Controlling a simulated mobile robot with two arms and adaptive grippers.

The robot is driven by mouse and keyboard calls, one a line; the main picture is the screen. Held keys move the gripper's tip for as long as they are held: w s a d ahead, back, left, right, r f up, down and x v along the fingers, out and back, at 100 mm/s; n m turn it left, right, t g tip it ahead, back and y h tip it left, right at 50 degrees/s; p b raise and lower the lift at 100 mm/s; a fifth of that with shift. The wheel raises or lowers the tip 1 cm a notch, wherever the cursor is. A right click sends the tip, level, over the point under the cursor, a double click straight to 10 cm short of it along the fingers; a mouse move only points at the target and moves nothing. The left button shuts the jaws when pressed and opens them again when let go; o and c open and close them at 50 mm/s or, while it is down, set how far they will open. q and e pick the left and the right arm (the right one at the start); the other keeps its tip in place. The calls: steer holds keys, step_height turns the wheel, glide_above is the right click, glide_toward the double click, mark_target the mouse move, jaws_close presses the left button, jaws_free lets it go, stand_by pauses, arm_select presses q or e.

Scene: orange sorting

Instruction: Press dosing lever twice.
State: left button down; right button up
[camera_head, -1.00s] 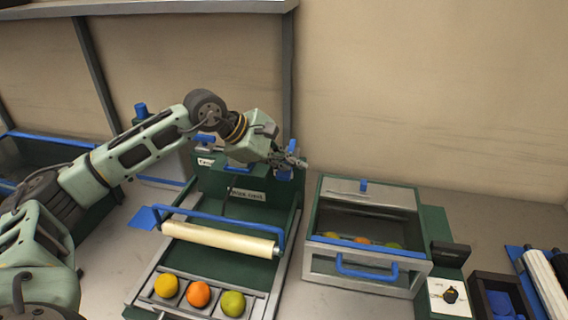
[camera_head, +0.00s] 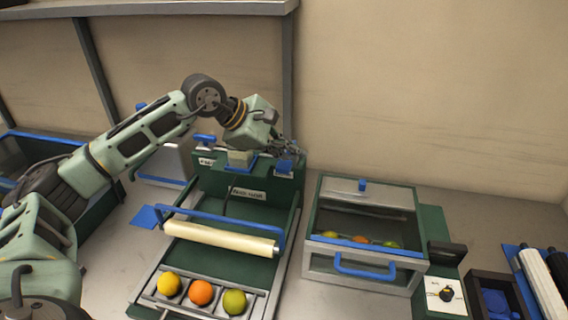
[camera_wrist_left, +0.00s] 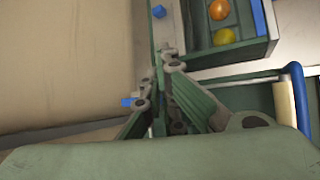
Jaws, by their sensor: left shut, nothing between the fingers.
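A green machine (camera_head: 206,180) stands in the middle of the head view, with blue handles along its top. The blue lever (camera_head: 284,167) at its right end appears to be the dosing lever; it sits low, directly under my left gripper. My left gripper (camera_head: 292,151) is shut and empty, its tips just above or touching this lever; I cannot tell which. In the left wrist view the closed fingers (camera_wrist_left: 166,62) point away from the camera, and a small blue part (camera_wrist_left: 130,101) shows beside them. My right gripper is in neither view.
A yellow orange (camera_head: 168,284), an orange one (camera_head: 201,292) and a green one (camera_head: 235,302) lie in the front tray. A cream roller (camera_head: 220,237) crosses the machine. A glass-topped drawer box (camera_head: 365,267) with fruit stands right, beside a dial panel (camera_head: 446,295).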

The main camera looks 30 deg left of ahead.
arm_select(q)
step_height(320, 180, up, 5)
steer(key=p, duration=0.3)
steer(key=shift+f, duration=0.1)
stand_by(0.8)
